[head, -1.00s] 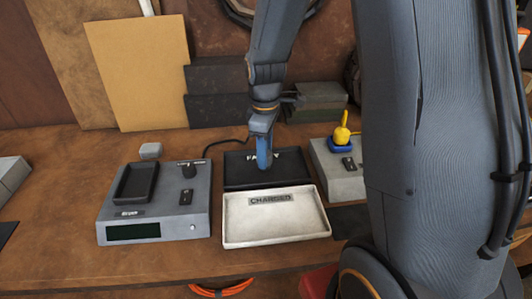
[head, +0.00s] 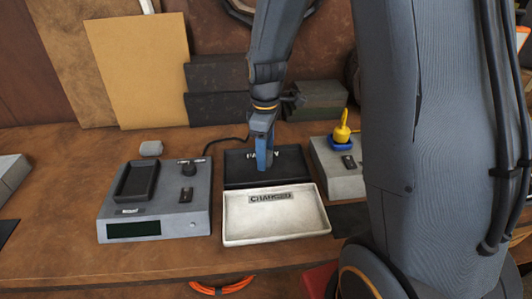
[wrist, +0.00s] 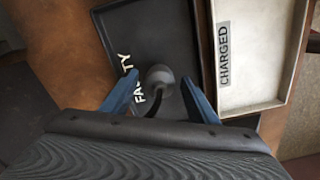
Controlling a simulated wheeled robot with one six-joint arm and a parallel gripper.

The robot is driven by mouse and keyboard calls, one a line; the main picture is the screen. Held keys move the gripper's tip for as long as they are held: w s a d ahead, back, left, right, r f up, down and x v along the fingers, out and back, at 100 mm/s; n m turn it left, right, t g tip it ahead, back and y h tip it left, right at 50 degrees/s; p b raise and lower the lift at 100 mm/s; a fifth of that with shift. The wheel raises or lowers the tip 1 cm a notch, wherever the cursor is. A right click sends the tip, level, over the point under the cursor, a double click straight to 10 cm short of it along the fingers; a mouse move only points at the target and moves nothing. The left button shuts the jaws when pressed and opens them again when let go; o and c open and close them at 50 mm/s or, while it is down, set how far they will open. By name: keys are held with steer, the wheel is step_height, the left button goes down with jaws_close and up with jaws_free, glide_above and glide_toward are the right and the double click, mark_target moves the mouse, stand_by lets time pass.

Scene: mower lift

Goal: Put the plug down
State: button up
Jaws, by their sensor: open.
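My gripper (head: 265,167) is open over the black tray (head: 238,180), with its blue fingers pointing down. The wrist view shows the rounded grey plug (wrist: 159,76) between the spread fingers, with a gap on each side. A dark cable curves from it towards the gripper. The plug is over the black tray's floor, beside the partly covered white "FAULTY" lettering; whether it touches the floor is hard to tell. In the head view my fingers hide the plug.
The white "CHARGED" tray (head: 236,226) is empty, in front of the black tray. A grey charger (head: 172,210) with a dark slot stands left. A grey box (head: 342,184) with a yellow-topped blue piece (head: 341,138) stands right. A small grey block (head: 150,148) lies behind the charger.

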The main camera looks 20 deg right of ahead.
step_height(320, 180, up, 11)
steer(key=b, duration=0.2)
steer(key=s+f+m, duration=0.3)
steer(key=s, duration=0.1)
steer(key=s+f+m, duration=0.2)
steer(key=s+m, duration=0.2)
steer(key=s, duration=0.1)
steer(key=s+f+m, duration=0.3)
steer(key=s+m, duration=0.1)
steer(key=shift+s+d+f+t, duration=0.15)
steer(key=shift+f+t, duration=0.15)
steer(key=shift+t, duration=0.1)
